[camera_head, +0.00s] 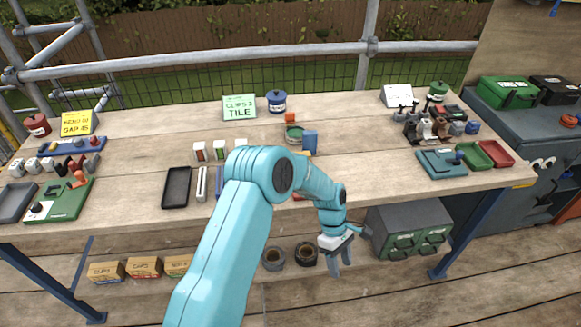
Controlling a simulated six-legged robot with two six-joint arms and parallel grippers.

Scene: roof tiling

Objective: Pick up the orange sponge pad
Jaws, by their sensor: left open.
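A small orange block (290,118) stands at the middle of the bench, just behind a green round tin; it may be the orange sponge pad, but it is too small to be sure. Another orange-yellow bit (306,153) shows just behind my arm, partly hidden. My left gripper (339,266) hangs past the bench's front edge, fingers down, open and empty. It is in front of and below both orange things, clear of them. My right gripper is not in view.
The wooden bench (370,165) has clear room right of the middle. A blue cylinder (310,140) stands by the green tin (294,133). A dark grey cabinet (408,230) is under the bench beside my gripper. Scaffold rails run behind.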

